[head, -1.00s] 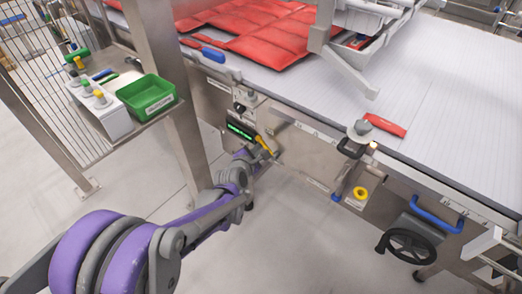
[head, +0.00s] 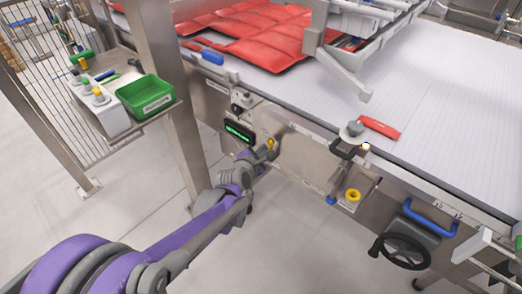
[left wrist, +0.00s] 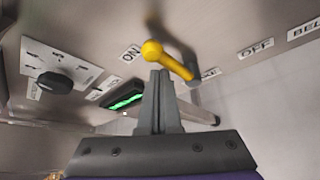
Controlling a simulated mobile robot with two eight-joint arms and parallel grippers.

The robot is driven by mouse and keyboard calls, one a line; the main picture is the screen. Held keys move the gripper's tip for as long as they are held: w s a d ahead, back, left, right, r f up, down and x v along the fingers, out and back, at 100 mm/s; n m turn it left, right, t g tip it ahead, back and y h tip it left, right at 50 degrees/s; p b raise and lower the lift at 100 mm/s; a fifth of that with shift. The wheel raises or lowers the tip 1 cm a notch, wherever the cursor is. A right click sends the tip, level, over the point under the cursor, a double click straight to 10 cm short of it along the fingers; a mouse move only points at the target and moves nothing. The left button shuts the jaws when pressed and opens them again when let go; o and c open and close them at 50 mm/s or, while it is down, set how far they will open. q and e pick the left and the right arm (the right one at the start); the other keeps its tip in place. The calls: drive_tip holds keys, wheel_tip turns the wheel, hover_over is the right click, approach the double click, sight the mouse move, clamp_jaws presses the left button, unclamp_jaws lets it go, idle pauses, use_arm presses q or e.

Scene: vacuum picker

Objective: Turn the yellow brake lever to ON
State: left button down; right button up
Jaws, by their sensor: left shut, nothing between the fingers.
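The yellow brake lever (head: 271,142) is on the side panel of the conveyor machine. In the left wrist view the lever (left wrist: 170,60) has its ball end up and to the left, beside the ON label (left wrist: 130,53); its shaft slopes down to the right. The OFF label (left wrist: 257,48) is farther right. My left gripper (head: 268,152) is shut with nothing held. In the left wrist view its fingertips (left wrist: 161,76) are just below the lever's ball and shaft; whether they touch it I cannot tell. My right gripper is not in view.
A green-lit display (head: 239,132) is left of the lever, also in the left wrist view with a black knob (left wrist: 55,83). A steel post (head: 180,110) stands close to my left arm. A black handwheel (head: 402,255) and yellow ring (head: 352,195) are farther right.

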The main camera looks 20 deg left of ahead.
use_arm(q)
drive_tip(key=shift+s+d, duration=0.1)
drive_tip(key=shift+d, duration=0.3)
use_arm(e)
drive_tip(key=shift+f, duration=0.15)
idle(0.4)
use_arm(q)
drive_tip(key=shift+a, duration=0.1)
